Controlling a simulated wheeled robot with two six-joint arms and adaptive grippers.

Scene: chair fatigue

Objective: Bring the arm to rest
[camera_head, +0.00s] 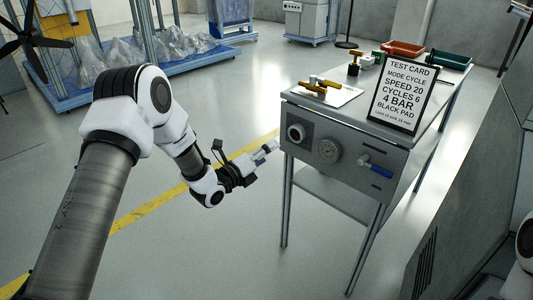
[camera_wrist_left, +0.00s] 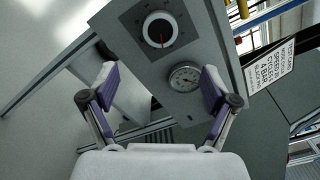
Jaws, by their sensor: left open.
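My left arm reaches in from the left in the head view. Its left gripper (camera_head: 266,149) is just left of the bench's control panel (camera_head: 345,181), with a gap between. In the left wrist view the left gripper (camera_wrist_left: 158,86) is open, with nothing between its purple-padded fingers. Beyond the fingers are a round knob with a red pointer (camera_wrist_left: 160,30) and a round gauge (camera_wrist_left: 184,77). The knob (camera_head: 296,134) and gauge (camera_head: 328,150) also show on the panel in the head view, with a blue-handled lever (camera_head: 376,168) to their right. My right gripper is out of view.
A test card (camera_head: 402,93) stands on the bench top. Brass fittings (camera_head: 322,84) lie on a white sheet. A grey cabinet (camera_head: 470,170) stands at the right.

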